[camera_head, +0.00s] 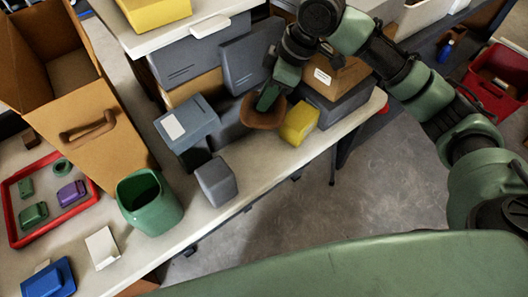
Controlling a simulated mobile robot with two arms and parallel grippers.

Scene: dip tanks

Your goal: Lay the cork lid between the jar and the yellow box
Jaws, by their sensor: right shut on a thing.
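The cork lid (262,116) is a brown, rounded piece. My right gripper (268,100) is shut on it and holds it tilted, close to the left of the yellow box (299,122). I cannot tell whether the lid touches the table or anything beside it. The green jar (150,203) stands open and upright at the lower left, near the table's front edge. My left gripper is not in view.
A small grey box (216,181) and a grey-blue box with a white label (187,129) stand between jar and yellow box. Larger grey boxes are behind. A red tray (14,228) lies left. The white table (250,183) ends at its front edge, with floor beyond.

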